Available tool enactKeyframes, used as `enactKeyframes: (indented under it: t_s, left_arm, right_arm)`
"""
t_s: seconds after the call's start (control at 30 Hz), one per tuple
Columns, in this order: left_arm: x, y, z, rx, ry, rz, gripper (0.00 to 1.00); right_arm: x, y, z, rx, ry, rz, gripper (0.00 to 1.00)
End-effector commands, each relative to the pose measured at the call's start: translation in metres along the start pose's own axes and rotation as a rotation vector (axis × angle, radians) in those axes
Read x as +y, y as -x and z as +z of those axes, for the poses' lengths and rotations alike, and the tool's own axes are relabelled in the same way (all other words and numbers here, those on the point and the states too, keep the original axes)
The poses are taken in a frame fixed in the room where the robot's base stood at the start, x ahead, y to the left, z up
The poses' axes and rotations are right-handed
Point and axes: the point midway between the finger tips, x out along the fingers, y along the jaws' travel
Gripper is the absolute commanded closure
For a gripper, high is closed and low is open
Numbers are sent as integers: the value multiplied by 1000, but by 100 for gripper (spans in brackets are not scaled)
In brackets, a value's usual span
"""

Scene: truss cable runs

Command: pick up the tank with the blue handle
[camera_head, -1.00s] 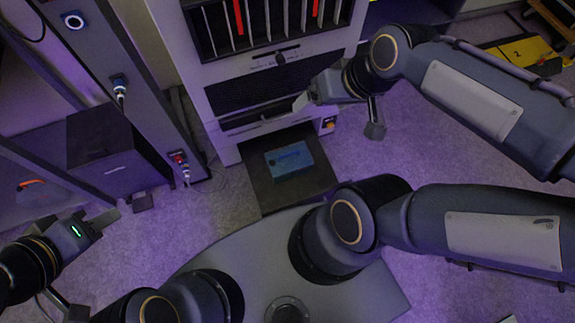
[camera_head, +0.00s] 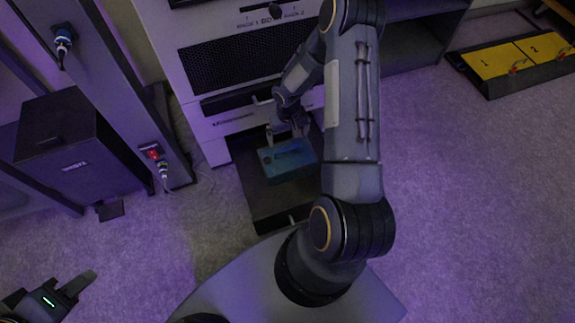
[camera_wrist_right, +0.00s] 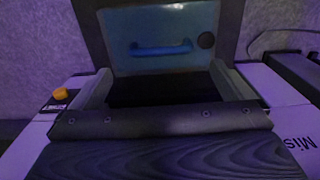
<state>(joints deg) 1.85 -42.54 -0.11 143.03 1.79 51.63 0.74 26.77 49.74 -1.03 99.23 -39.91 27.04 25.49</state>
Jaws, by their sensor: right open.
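The blue tank (camera_head: 287,161) sits on a dark pulled-out tray (camera_head: 262,203) low at the front of the grey cabinet. In the right wrist view the tank's blue face (camera_wrist_right: 125,25) shows its blue handle (camera_wrist_right: 162,49) and a dark round cap. My right gripper (camera_head: 286,131) is at the tank's cabinet-side edge. In the right wrist view its two fingers (camera_wrist_right: 162,82) are wide apart and empty, with the handle ahead of them and not between them. My left gripper (camera_head: 78,288) is at the lower left, far from the tank; only one finger shows clearly.
The grey cabinet (camera_head: 215,124) stands directly behind the tray. A dark post (camera_head: 110,90) with cable connectors and a black box (camera_head: 70,145) are to the left. A black-framed yellow panel (camera_head: 505,64) lies at the upper right. The floor at right is clear.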

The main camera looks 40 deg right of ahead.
Motion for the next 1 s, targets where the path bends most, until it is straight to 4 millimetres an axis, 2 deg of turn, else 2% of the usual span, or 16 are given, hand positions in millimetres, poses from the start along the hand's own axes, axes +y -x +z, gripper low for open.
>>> enactKeyframes:
  t_s: [0.1, 0.33, 0.53, 0.63, 0.83, 1.0]
  left_arm:
    - [-2, -5, 3, 0, 0, 0, 64]
    - [-6, -13, 6, 1, 0, 0, 64]
    - [-11, -25, 12, 0, 0, 0, 64]
    - [-12, -26, 13, 0, 0, 0, 64]
    - [-12, -25, 13, 0, 0, 0, 64]
    - [-12, -25, 13, 0, 0, 0, 64]
  right_arm:
    - [0, -17, 1, -3, 0, 0, 0]
    - [-1, -38, -2, -3, -1, -1, 0]
    - [-1, -69, -4, -4, 0, 0, 0]
    - [-1, -75, -5, -3, 0, -1, 0]
    - [-1, -74, -5, -2, 1, -1, 0]
    - [-1, -74, -5, -2, 1, -1, 22]
